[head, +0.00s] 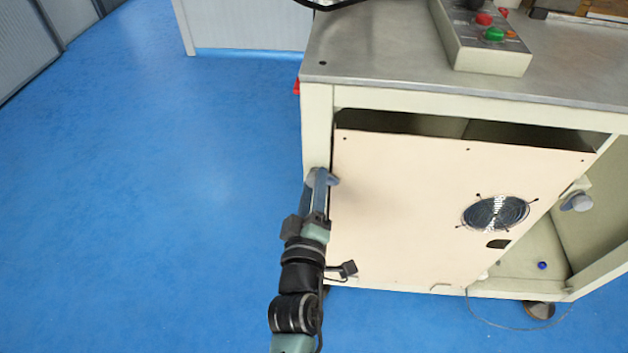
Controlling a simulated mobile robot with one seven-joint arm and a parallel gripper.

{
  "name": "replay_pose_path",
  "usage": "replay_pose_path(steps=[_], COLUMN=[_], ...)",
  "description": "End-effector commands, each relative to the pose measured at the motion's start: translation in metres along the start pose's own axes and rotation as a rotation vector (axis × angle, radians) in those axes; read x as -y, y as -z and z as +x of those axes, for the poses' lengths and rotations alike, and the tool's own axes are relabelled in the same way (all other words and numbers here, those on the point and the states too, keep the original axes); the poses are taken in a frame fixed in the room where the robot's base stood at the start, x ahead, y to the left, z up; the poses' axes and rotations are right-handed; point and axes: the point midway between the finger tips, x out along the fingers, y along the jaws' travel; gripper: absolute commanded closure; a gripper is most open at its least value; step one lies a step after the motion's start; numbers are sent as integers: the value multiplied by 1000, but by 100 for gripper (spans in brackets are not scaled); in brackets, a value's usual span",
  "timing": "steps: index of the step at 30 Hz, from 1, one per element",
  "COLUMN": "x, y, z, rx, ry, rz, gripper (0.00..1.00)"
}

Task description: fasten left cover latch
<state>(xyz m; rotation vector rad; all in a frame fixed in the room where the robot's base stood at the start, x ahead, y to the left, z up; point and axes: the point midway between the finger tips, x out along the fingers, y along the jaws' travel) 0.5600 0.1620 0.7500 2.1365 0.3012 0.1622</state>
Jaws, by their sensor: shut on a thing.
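The pale cover panel (420,205) stands at the front of the cream cabinet, with a dark gap above its top edge and an open bay to its right. The left cover latch (333,180) is a small grey rounded piece at the panel's upper left edge, partly hidden by my gripper. My gripper (319,177) is at the cabinet's left post, shut on this latch. The fingertips are small here, and the exact grip is hard to make out. A similar grey latch (577,202) shows on the right, clear of the panel.
A metal worktop (400,60) overhangs the cabinet and carries a control box (487,50) with red and green buttons. The panel has a round fan grille (495,213). A small blue object (543,265) lies in the open bay. Blue floor (150,200) at left is clear.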

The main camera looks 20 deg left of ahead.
Motion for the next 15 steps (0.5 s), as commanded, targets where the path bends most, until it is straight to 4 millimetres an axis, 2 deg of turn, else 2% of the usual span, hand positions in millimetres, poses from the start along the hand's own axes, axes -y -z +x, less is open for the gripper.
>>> replay_pose_path(steps=[15], x=[0], y=[0], z=[0], rx=[0], ry=[2], rz=[-428], gripper=[100])
